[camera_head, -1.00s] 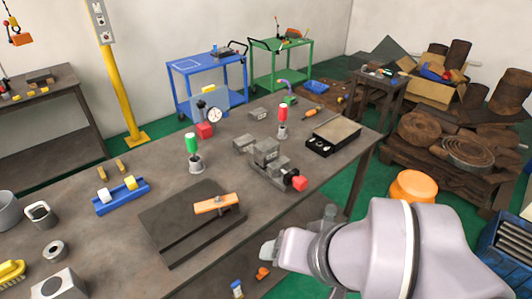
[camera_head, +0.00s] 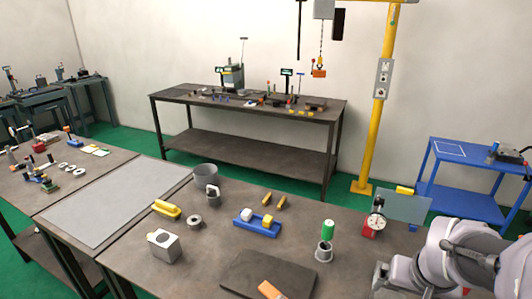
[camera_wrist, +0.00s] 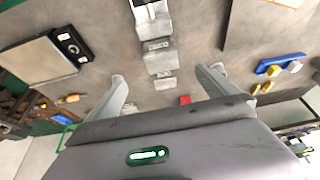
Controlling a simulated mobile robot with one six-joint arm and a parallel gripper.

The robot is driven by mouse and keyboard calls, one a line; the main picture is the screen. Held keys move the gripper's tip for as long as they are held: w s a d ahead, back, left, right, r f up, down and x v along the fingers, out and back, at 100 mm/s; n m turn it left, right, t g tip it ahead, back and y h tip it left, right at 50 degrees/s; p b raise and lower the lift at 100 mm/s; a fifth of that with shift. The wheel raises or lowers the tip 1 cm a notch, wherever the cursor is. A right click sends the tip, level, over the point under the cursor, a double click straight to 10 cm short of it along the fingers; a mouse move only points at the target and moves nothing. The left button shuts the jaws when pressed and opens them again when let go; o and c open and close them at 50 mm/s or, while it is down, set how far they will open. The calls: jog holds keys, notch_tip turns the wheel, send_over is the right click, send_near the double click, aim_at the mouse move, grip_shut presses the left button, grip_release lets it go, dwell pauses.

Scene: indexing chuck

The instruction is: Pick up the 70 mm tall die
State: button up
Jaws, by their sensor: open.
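Several grey metal blocks that look like dies show in the wrist view, in a row at top centre: a near-top block (camera_wrist: 151,18), a middle block (camera_wrist: 159,57) and a smaller one (camera_wrist: 165,82). Their labels are too small to read, so I cannot tell which is 70 mm tall. My gripper (camera_wrist: 163,85) is open and empty, its two fingers apart either side of the row's lower end, with no contact visible. In the head view only part of my gripper (camera_head: 380,276) shows at the lower right; those blocks are outside that picture.
A black-edged tray (camera_wrist: 45,57) lies left in the wrist view.

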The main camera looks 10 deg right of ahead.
jog(key=b+x, duration=0.1)
jog(key=x, duration=0.3)
jog(key=b+x, duration=0.2)
jog(key=x, duration=0.2)
jog(key=b+x, duration=0.2)
jog(key=x, duration=0.2)
jog(key=shift+a+f, duration=0.3)
jog(key=shift+a, duration=0.05)
jog(key=b+x, duration=0.2)
jog(key=x, duration=0.2)
jog(key=shift+s+d+f+b, duration=0.1)
jog(key=shift+f+b, duration=0.15)
jog(key=shift+b, duration=0.15)
jog(key=shift+d+f, duration=0.1)
jog(key=shift+f, duration=0.2)
jog(key=shift+r, duration=0.2)
jog(key=shift+c, duration=0.2)
grip_shut()
